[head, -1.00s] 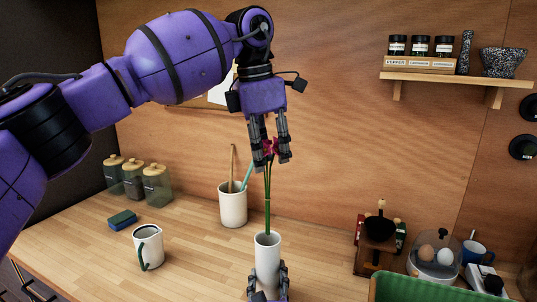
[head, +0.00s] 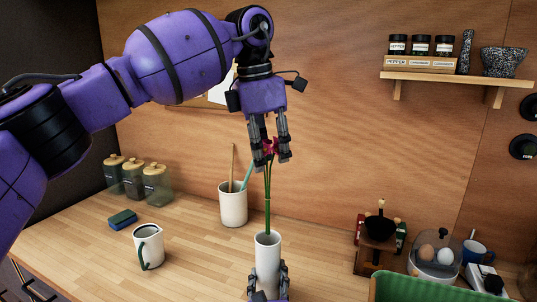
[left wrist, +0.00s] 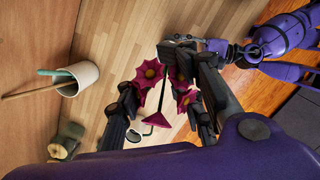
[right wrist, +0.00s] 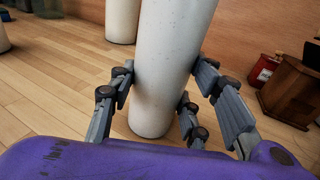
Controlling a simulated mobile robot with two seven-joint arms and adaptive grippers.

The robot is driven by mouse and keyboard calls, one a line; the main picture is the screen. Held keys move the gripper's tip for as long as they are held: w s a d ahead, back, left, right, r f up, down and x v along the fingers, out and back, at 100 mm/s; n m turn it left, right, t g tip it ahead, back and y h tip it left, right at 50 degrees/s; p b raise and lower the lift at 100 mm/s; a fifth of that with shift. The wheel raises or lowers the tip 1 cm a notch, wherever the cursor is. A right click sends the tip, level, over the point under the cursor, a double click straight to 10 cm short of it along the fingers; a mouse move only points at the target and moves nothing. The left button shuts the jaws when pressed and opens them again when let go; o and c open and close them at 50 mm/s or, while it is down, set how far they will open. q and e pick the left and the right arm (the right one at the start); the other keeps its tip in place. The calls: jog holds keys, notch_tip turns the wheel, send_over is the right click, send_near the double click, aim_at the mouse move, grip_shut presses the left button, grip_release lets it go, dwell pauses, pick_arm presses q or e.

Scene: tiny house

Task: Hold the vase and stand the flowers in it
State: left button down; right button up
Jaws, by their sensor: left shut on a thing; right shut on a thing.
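The white vase (head: 267,262) stands upright at the front middle of the counter, and it fills the middle of the right wrist view (right wrist: 172,60). My right gripper (head: 268,291) is shut around its lower part, with fingers on both sides. My left gripper (head: 271,160) is above the vase, pointing down and shut on the flowers (head: 267,195) just below their pink heads. The green stems hang upright, and their lower ends meet the vase mouth. How deep they reach inside is hidden. The left wrist view shows several pink blooms (left wrist: 150,74) between the fingers.
A white utensil pot (head: 233,205) stands behind the vase. A white mug with a green handle (head: 149,247), a blue sponge (head: 122,219) and glass jars (head: 156,185) are at left. A grinder (head: 378,240) and a green rack (head: 425,288) are at right. Counter around the vase is clear.

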aim_at(269, 204)
pick_arm(q)
jog(key=shift+f, duration=0.15)
jog(key=shift+f, duration=1.35)
jog(key=shift+f, duration=0.1)
jog(key=shift+f, duration=0.5)
jog(key=shift+f, duration=0.1)
jog(key=shift+f, duration=1.4)
jog(key=shift+f, duration=0.1)
jog(key=shift+f, duration=1.4)
jog(key=shift+f, duration=0.15)
